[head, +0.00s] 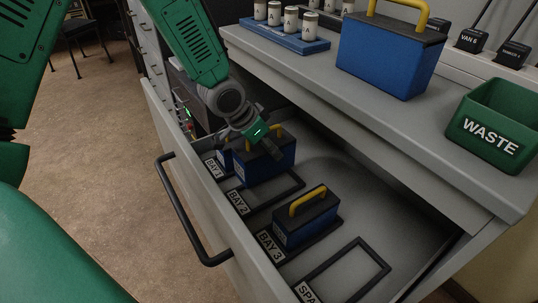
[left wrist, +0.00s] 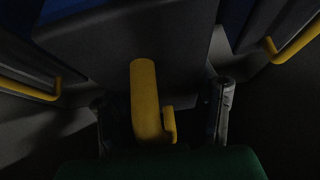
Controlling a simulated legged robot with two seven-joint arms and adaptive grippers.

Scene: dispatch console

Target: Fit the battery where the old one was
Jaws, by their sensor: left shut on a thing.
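My left gripper (head: 268,143) reaches down into the open drawer and is shut on the yellow handle of a blue battery with a dark top (head: 275,163). In the left wrist view the handle (left wrist: 145,100) stands between the fingers. The battery appears to be over or just behind the BAY 2 frame (head: 288,193), whose near part is bare; I cannot tell whether its base touches the drawer floor. Another blue battery (head: 224,162) is at BAY 1, partly hidden. One (head: 305,220) sits in BAY 3. The SPARE frame (head: 350,272) is empty. My right gripper is not in view.
A larger blue battery-like case (head: 388,58) with a yellow handle stands on the console top. A green WASTE bin (head: 497,125) is at its right. A blue tray (head: 285,38) holds several pale cylinders. The drawer front with its black handle (head: 185,215) borders the bays.

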